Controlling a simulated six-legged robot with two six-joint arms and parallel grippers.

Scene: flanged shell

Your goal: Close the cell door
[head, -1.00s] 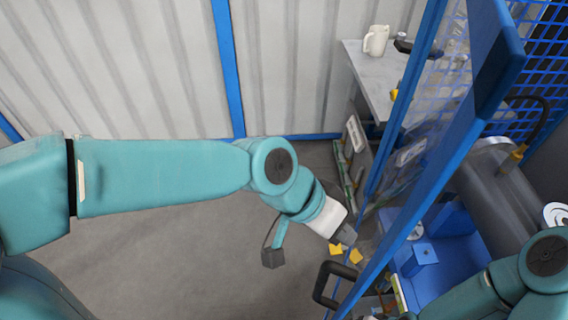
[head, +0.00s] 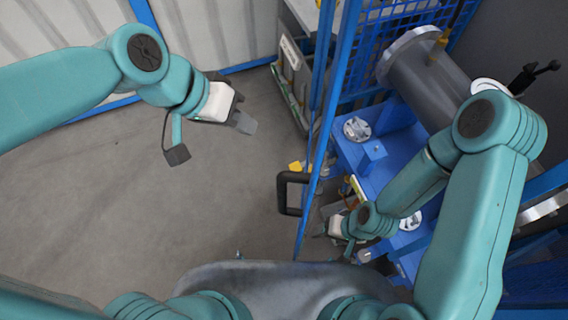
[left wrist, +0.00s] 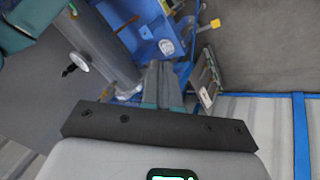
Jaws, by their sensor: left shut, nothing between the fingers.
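The cell door (head: 322,125) is a blue-framed panel seen almost edge-on in the head view. Its black handle (head: 284,193) sticks out to the left near the low end, with a yellow piece (head: 295,167) just above it. My left gripper (head: 246,123) is shut and empty, in the air over the floor to the left of the door and apart from it. Its closed fingers also show in the left wrist view (left wrist: 161,85). My right gripper (head: 325,229) is low, close to the door frame on its right side; its fingers are too small and partly hidden to read.
A blue bench (head: 355,150) with a flanged grey cylinder (head: 425,80) stands right of the door. Blue mesh (head: 385,50) is behind it. The grey floor (head: 190,220) on the left is clear.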

